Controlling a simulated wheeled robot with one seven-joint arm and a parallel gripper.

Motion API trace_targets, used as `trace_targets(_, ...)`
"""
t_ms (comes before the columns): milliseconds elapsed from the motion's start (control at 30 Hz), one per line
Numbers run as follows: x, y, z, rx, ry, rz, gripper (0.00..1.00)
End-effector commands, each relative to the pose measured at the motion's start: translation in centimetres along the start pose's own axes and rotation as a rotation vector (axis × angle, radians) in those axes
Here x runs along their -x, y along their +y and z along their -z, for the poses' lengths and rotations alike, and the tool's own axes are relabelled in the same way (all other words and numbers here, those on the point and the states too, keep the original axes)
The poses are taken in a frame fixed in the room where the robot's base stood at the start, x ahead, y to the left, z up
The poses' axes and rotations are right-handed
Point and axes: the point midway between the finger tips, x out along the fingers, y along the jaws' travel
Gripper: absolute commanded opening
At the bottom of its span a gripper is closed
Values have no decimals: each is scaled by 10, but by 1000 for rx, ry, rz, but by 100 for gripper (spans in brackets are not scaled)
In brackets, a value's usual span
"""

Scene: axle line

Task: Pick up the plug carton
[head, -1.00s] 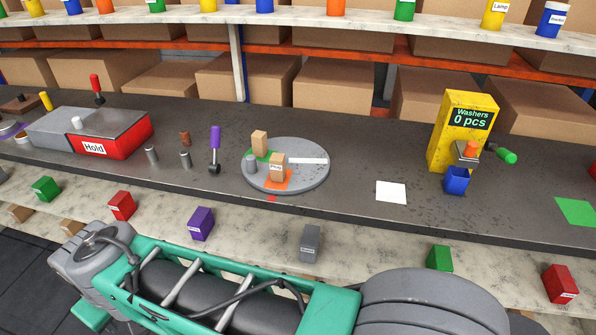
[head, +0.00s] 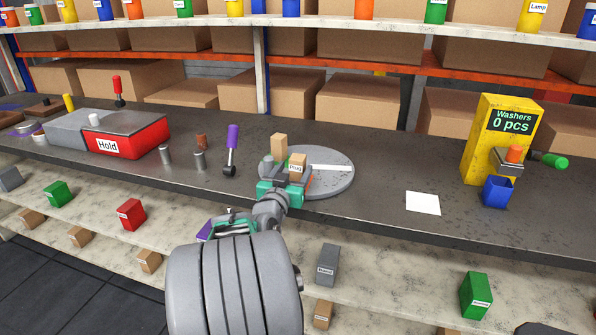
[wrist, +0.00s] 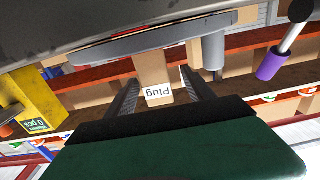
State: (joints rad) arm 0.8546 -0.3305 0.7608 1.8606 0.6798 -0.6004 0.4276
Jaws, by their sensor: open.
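The plug carton (head: 297,161) is a small tan box with a white "Plug" label, upright on the grey round turntable (head: 336,181). In the wrist view, which is upside down, the plug carton (wrist: 153,72) shows between the two dark fingers. My gripper (wrist: 158,86) is open, with one finger on each side of the carton. I cannot tell whether either finger touches it. In the head view my gripper (head: 284,185) is at the turntable's near edge and hides the carton's lower part.
A second tan carton (head: 279,145) stands behind the plug carton. A grey cylinder (wrist: 213,52) stands close beside one finger. A purple-handled lever (head: 232,140) is to the left.

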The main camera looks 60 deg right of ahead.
Motion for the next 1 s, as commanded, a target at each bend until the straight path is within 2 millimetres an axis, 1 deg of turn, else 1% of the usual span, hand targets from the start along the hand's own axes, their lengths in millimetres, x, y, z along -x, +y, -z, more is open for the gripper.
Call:
trace_targets(167,-31,8,4,0,-2,-4,62)
trace_targets(200,-38,7,4,1,-2,-2,62)
trace_targets(300,-50,6,2,0,-2,0,62)
trace_targets(533,-52,5,3,0,-1,2,62)
trace_targets(1000,-51,5,3,0,-1,2,23)
